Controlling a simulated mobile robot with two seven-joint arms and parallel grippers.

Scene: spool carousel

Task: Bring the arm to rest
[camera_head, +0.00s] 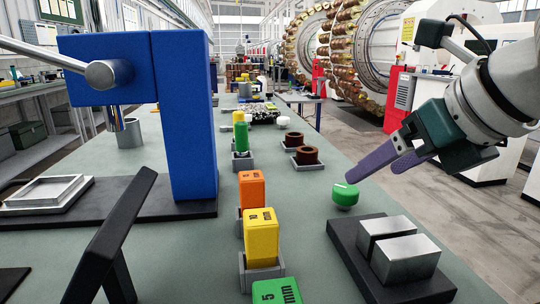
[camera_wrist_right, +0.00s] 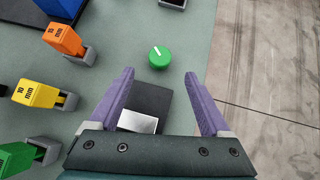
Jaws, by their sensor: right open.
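My right gripper (camera_head: 374,172) hangs above the right side of the green table. Its two purple fingers are apart with nothing between them. In the wrist view the right gripper (camera_wrist_right: 159,73) is also open and empty. A green knob (camera_head: 345,193) with a white line on top sits on the table just below and left of the fingertips. In the wrist view the green knob (camera_wrist_right: 159,57) lies ahead, between and beyond the fingertips; whether a finger touches it is not clear. My left gripper is not in view.
A black base with steel blocks (camera_head: 405,257) stands right of centre, near my right gripper. Orange (camera_head: 252,188) and yellow (camera_head: 262,237) blocks stand in grey holders along the middle. A blue press (camera_head: 185,110) rises at left. Beyond the table's right edge is open floor (camera_head: 480,225).

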